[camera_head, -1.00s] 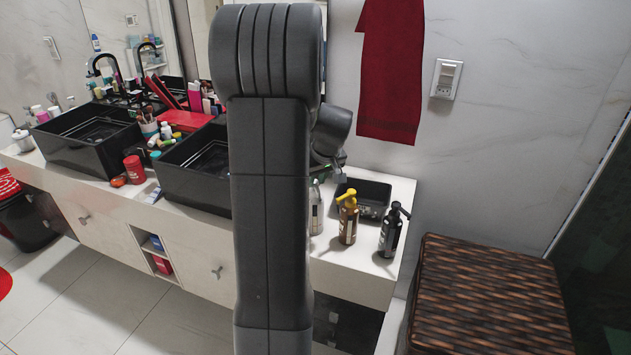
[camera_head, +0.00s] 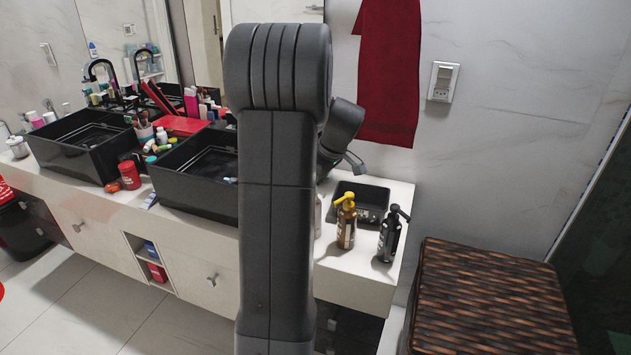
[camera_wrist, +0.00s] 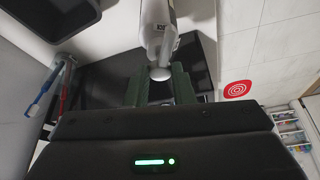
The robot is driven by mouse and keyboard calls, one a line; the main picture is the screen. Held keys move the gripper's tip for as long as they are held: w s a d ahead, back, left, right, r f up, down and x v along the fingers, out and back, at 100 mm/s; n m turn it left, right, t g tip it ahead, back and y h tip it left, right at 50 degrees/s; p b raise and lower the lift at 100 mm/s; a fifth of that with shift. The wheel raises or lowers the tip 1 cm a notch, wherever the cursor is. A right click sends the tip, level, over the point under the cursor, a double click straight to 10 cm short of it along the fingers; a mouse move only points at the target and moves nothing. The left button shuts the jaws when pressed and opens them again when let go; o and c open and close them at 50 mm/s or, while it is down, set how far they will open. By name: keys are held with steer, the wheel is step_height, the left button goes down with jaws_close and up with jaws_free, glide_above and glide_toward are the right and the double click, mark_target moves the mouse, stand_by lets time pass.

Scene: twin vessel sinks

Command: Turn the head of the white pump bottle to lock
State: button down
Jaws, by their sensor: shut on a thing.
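The white pump bottle (camera_wrist: 156,14) shows in the wrist view at the top middle, and its pump head (camera_wrist: 162,52) points toward my gripper. My gripper (camera_wrist: 160,76) has its two green-grey fingers on either side of the pump head's end and is shut on it. In the head view only a thin strip of the white bottle (camera_head: 318,216) shows beside my arm, which hides the rest. My wrist shows above it at the right of my arm. The fingers' exact contact with the head is hard to see.
A yellow-headed pump bottle (camera_head: 346,222) and a black pump bottle (camera_head: 390,235) stand close to the right. A small black tray (camera_head: 366,198) lies behind them. A black vessel sink (camera_head: 190,185) is to the left. A woven hamper (camera_head: 490,300) stands right of the counter.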

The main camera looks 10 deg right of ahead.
steer(key=c, duration=1.2)
jaws_free()
steer(key=v, duration=1.4)
steer(key=shift+f, duration=0.1)
steer(key=x, duration=1.4)
